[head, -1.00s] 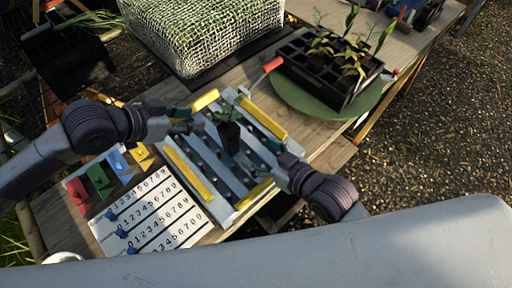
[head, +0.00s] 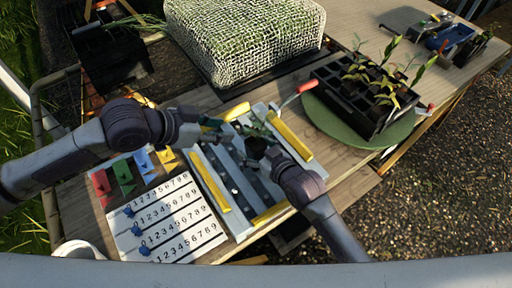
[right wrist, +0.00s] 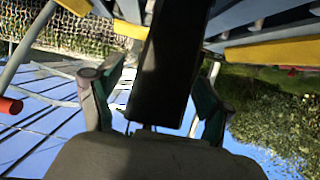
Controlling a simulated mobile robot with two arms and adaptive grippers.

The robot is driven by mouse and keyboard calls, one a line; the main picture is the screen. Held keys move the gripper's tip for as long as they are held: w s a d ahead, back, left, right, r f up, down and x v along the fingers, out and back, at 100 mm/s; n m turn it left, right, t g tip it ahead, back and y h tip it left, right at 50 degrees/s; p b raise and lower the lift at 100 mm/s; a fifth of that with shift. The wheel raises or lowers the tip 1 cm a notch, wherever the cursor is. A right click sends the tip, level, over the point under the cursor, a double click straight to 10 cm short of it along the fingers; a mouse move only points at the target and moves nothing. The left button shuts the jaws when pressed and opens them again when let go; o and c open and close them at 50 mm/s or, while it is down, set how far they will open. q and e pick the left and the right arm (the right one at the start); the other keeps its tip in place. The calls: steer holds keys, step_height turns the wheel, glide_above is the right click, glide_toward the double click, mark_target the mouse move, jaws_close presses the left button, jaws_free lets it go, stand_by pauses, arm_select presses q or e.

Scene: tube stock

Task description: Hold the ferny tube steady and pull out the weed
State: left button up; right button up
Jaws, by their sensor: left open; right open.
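The dark tube (head: 256,150) with a small green plant (head: 262,131) on top stands at the metal rack with yellow rails. My left gripper (head: 212,125) is open to the left of the plant, apart from the tube. My right gripper (right wrist: 160,100) is open, with the black tube (right wrist: 172,65) between its fingers. In the head view my right wrist hides its fingers and the lower tube. Fern and weed cannot be told apart in the foliage.
A black cell tray (head: 345,98) of seedlings stands on a round green turntable (head: 400,135) to the right. A mesh-covered block of greenery (head: 240,45) is behind. A white number board (head: 165,220) and coloured cards (head: 125,175) lie at the left.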

steer(key=c, duration=1.4)
steer(key=shift+o, duration=0.2)
arm_select(q)
steer(key=shift+c, duration=0.8)
steer(key=w+d+r+g+y, duration=0.2)
steer(key=w+d+y, duration=0.1)
steer(key=w, duration=0.1)
steer(key=g+y, duration=0.1)
steer(key=y, duration=0.1)
glide_toward(253, 140)
steer(key=shift+w+d+f, duration=0.2)
steer(key=shift+w, duration=0.35)
steer(key=shift+w+d+f, duration=0.2)
steer(key=shift+w, duration=0.4)
steer(key=shift+s+d+x, duration=0.15)
steer(key=shift+s+x, duration=0.05)
steer(key=shift+x, duration=1.15)
steer(key=shift+s+d+x, duration=0.1)
steer(key=shift+s+x, duration=0.1)
steer(key=shift+x, duration=1.1)
